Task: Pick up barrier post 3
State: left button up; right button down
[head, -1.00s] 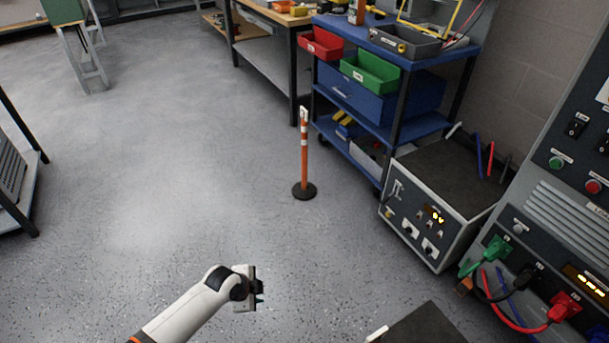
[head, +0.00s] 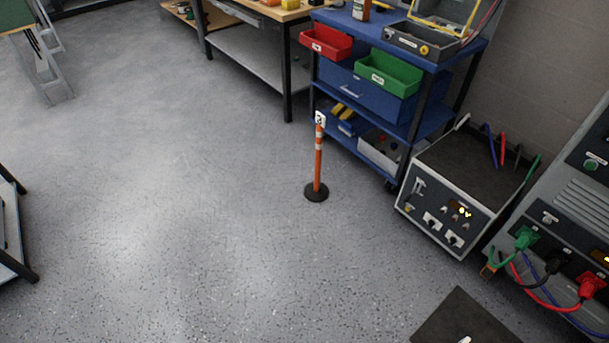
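One barrier post (head: 318,165) stands upright on the floor near the middle of the head view. It is orange with white bands, has a round black base (head: 316,192) and carries a small white tag (head: 320,119) at its top that seems to read 3. Nothing touches it. Neither of my grippers shows in the head view now.
A blue cart (head: 372,115) with a red bin (head: 326,41) and a green bin (head: 383,73) stands just behind the post. A grey test unit (head: 447,217) and cabled panel (head: 570,270) are at right. A dark mat (head: 466,320) lies front right.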

aim_at(315, 192)
jog(key=i+j+z, duration=0.15)
jog(key=i, duration=0.3)
jog(key=i+j+z, duration=0.1)
jog(key=i+j, duration=0.2)
jog(key=i, duration=0.15)
jog(key=i+j+z, duration=0.15)
jog(key=i+j, duration=0.15)
jog(key=i, duration=0.15)
